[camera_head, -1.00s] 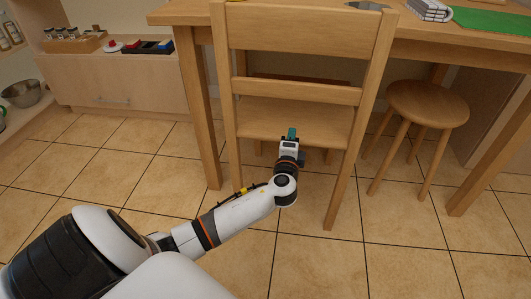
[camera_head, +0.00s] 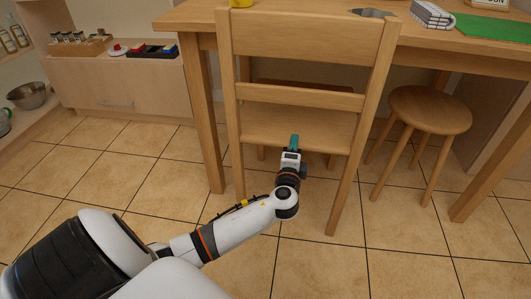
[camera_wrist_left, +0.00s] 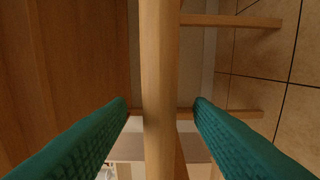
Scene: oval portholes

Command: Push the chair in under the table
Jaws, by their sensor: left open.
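The wooden chair (camera_head: 305,37) stands upright at the table's near side, its slatted back toward me and its seat (camera_head: 285,126) beyond. The wooden table (camera_head: 190,17) rises behind the chair back, which overlaps its near edge in the head view. My left gripper (camera_head: 294,141) reaches low between the chair's back legs, by the seat's near edge. In the left wrist view, the two teal fingers of my left gripper (camera_wrist_left: 160,103) are apart, with a wooden bar (camera_wrist_left: 159,60) of the chair between them in the picture. Contact cannot be told. My right gripper is out of view.
A round wooden stool (camera_head: 430,108) stands right of the chair, near its back leg. A low cabinet (camera_head: 125,85) with small trays stands at the back left. A green mat (camera_head: 495,27) lies on the table. The tiled floor (camera_head: 110,165) at left is clear.

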